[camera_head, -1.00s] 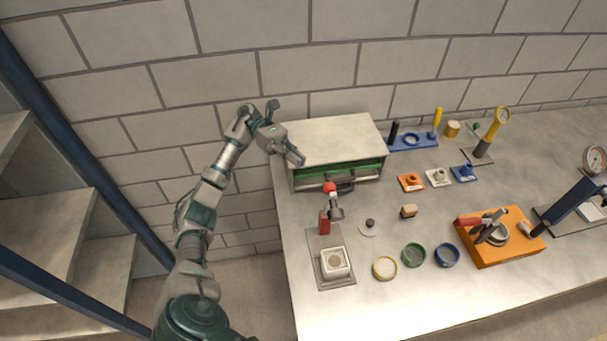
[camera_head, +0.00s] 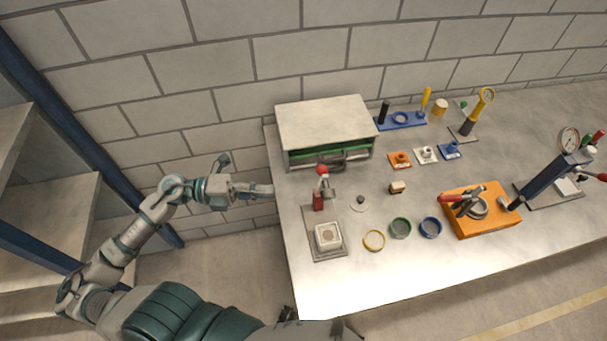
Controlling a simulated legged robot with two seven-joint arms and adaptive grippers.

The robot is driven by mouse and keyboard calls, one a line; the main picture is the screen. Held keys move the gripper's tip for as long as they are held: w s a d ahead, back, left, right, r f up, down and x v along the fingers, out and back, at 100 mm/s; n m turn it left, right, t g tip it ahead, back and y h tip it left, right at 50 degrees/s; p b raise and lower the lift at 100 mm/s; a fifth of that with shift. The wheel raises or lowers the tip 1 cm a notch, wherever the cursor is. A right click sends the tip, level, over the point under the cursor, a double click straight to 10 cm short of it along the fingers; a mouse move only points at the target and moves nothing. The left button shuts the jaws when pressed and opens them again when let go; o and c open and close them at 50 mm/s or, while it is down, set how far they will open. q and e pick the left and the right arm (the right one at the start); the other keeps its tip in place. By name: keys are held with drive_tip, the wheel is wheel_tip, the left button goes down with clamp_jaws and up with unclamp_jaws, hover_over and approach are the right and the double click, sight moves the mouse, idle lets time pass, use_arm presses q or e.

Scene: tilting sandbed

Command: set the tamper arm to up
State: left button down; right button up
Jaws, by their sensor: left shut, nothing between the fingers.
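The likely tamper is a small stand with a red post (camera_head: 318,202) on a grey base plate (camera_head: 327,252), near the table's left edge. Its grey arm (camera_head: 327,187) carries a red ball knob (camera_head: 321,170), which appears above and behind the post, away from the white square cup (camera_head: 328,236) at the front of the plate. The arm's exact angle is too small to tell. My left gripper (camera_head: 270,191) is shut and empty at the table's left edge, left of the stand, pointing right and apart from it. My right gripper is not in view.
A grey box with a green front (camera_head: 325,127) stands behind the stand. Yellow (camera_head: 374,240), green (camera_head: 400,228) and blue (camera_head: 431,227) rings lie to its right. An orange block with a clamp (camera_head: 483,222) and a gauge press (camera_head: 550,188) stand farther right.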

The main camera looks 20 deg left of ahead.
sight(319, 167)
use_arm(q)
drive_tip(key=w+d+p, duration=0.2)
drive_tip(key=w+d, duration=0.5)
drive_tip(key=d, duration=0.1)
drive_tip(key=shift+w, duration=0.25)
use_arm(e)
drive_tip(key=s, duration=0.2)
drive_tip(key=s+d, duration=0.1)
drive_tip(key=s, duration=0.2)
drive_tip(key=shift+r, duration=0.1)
use_arm(q)
drive_tip(key=shift+w+a+r+n+p, duration=0.15)
drive_tip(key=shift+w+n+p, duration=0.15)
drive_tip(key=shift+p, duration=0.2)
drive_tip(key=shift+w+a+r+n+h+p, duration=0.15)
drive_tip(key=shift+w+a+n+h+p, duration=0.15)
drive_tip(key=shift+w+a+n+p, duration=0.45)
drive_tip(key=shift+w+n, duration=0.25)
drive_tip(key=shift+n, duration=0.3)
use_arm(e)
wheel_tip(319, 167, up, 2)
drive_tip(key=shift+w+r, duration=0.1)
